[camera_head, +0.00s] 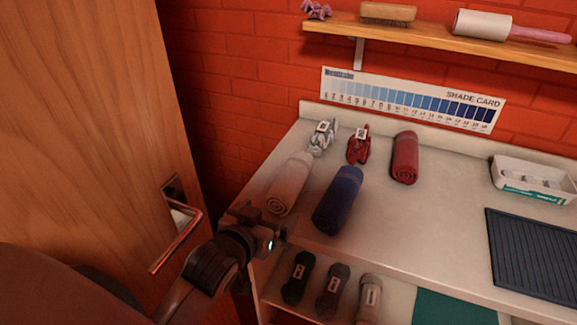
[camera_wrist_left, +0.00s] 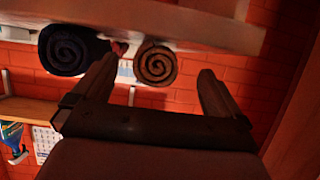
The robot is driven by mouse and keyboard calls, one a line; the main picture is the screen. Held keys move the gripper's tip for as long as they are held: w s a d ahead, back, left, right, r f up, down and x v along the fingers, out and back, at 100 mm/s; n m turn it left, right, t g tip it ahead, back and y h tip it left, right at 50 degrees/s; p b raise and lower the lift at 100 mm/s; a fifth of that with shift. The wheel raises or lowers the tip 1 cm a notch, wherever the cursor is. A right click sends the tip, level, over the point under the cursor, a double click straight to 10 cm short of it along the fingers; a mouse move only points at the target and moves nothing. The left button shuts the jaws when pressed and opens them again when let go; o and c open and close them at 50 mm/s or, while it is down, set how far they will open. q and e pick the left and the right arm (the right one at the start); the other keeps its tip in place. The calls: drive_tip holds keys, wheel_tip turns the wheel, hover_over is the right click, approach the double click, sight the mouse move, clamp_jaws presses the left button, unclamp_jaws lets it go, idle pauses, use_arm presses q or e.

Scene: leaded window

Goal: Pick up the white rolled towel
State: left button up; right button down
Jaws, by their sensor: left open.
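The white rolled towel (camera_head: 289,184) lies on the left end of the pale counter, its spiral end facing the front edge. My left gripper (camera_head: 258,218) is at the counter's front edge, just in front of that end, and is open and empty. In the left wrist view the towel's spiral end (camera_wrist_left: 156,65) looks brownish in shade and shows between the two spread fingers, apparently beyond the tips. The blue rolled towel (camera_head: 338,200) lies close to its right; its dark spiral end (camera_wrist_left: 68,50) shows beside one finger. My right gripper is not in view.
A red rolled towel (camera_head: 405,158), a grey-white bundle (camera_head: 322,137) and a red bundle (camera_head: 359,145) lie farther back. A white box (camera_head: 533,180) and dark ribbed mat (camera_head: 532,254) are at right. A wooden door (camera_head: 90,120) stands close on the left.

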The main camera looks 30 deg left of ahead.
sight(290, 180)
use_arm(q)
drive_tip(key=shift+w+a+r, duration=0.2)
drive_tip(key=shift+w+r, duration=0.2)
drive_tip(key=shift+w, duration=0.3)
drive_tip(key=shift+d+r+p+x, duration=0.15)
drive_tip(key=shift+p+x, duration=0.1)
drive_tip(key=shift+x, duration=1.35)
drive_tip(key=shift+d+r+p+x, duration=0.1)
drive_tip(key=shift+p+x, duration=0.1)
drive_tip(key=shift+x, duration=1.45)
drive_tip(key=shift+w, duration=0.1)
drive_tip(key=c, duration=1)
